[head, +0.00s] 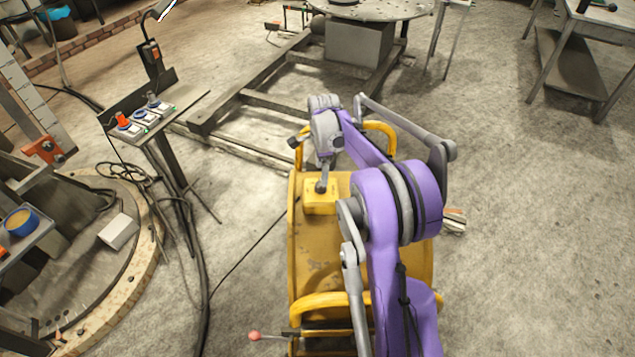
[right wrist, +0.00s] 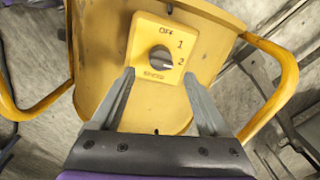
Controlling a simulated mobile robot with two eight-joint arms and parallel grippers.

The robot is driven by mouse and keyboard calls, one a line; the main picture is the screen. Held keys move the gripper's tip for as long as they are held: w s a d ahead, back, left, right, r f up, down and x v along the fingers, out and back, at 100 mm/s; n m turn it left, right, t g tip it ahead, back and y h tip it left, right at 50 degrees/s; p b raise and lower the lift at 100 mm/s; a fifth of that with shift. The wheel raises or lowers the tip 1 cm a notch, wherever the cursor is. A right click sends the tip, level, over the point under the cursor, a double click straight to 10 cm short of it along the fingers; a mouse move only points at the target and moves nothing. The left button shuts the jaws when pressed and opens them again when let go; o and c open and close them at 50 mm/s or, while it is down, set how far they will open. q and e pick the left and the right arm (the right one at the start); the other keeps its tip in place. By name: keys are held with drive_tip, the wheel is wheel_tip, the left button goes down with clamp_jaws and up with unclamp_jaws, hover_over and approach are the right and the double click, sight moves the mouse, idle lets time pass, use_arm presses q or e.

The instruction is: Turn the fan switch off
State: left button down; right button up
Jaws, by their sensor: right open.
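The fan is a yellow drum (head: 312,255) with tube handles, in the middle of the head view. Its yellow switch box (head: 311,205) is on top. In the right wrist view the switch plate (right wrist: 143,36) reads OFF, 1, 2 and SPEED. The dark grey knob (right wrist: 160,59) appears turned to the right, toward the 2. My right gripper (right wrist: 158,76) is open, its two fingers spread either side of the lower plate, with the knob just ahead between them. The right gripper also shows in the head view (head: 321,172), over the box, partly hidden. My left gripper is out of view.
A control stand (head: 150,115) with several buttons is at the left, with cables on the floor. A metal frame (head: 255,100) lies behind the fan. A table (head: 605,25) stands at the far right. The concrete floor on the right is mostly clear.

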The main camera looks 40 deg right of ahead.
drive_tip(key=f, duration=0.6)
drive_tip(key=shift+w, duration=0.2)
drive_tip(key=shift+c, duration=0.3)
drive_tip(key=shift+f, duration=0.1)
clamp_jaws()
